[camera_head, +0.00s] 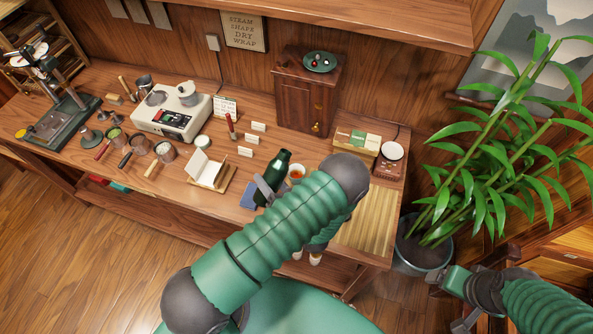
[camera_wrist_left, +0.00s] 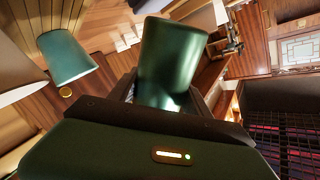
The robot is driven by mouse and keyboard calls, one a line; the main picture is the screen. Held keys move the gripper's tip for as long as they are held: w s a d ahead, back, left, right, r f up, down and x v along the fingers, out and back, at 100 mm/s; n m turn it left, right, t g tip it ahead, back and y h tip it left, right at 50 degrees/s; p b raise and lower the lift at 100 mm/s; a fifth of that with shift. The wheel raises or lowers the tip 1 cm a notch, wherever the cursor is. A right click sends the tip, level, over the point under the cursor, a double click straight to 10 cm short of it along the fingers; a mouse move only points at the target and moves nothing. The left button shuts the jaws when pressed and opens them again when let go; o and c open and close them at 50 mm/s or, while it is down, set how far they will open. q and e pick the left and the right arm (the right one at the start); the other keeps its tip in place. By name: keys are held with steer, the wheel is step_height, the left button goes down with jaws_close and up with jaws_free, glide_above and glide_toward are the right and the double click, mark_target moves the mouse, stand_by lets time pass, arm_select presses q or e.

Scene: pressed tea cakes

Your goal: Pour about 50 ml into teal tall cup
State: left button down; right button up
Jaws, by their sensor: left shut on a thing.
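A dark green bottle (camera_head: 276,172) is tilted over the right-hand part of the table, its narrow top toward the upper right. My left gripper (camera_head: 266,189) is shut on it, mostly hidden behind my arm. In the left wrist view the bottle (camera_wrist_left: 172,55) stands out between the fingers. A cup (camera_head: 297,172) with amber liquid shows just right of the bottle; its wall is mostly hidden. A teal tapered cup (camera_wrist_left: 67,57) shows in the left wrist view, apart from the bottle. My right gripper (camera_head: 455,297) is low at the right, away from the table; its jaw gap is unclear.
A blue cloth (camera_head: 249,196) lies by the bottle. A wooden cabinet (camera_head: 305,97) stands behind. A slatted mat (camera_head: 366,222) is at the right. A potted plant (camera_head: 424,250) stands beside the table.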

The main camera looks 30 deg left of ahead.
arm_select(q)
steer(key=shift+f+n+b, duration=0.25)
steer(key=shift+n+b, duration=0.05)
steer(key=shift+n, duration=0.4)
steer(key=n+b, duration=0.1)
steer(key=f+n+t+y+b, duration=0.1)
steer(key=n+b, duration=0.1)
steer(key=shift+w+d+f+b, duration=0.1)
steer(key=shift+w+f+b, duration=0.05)
steer(key=shift+b, duration=0.15)
steer(key=shift+w+n, duration=0.1)
steer(key=shift+n, duration=0.5)
steer(key=shift+w+r+n+t+y, duration=0.2)
steer(key=shift+r+n+t+y, duration=0.15)
steer(key=shift+r+n, duration=0.45)
steer(key=shift+s+r, duration=0.1)
arm_select(e)
step_height(320, 180, down, 5)
steer(key=shift+s+f, duration=0.1)
steer(key=shift+f, duration=0.1)
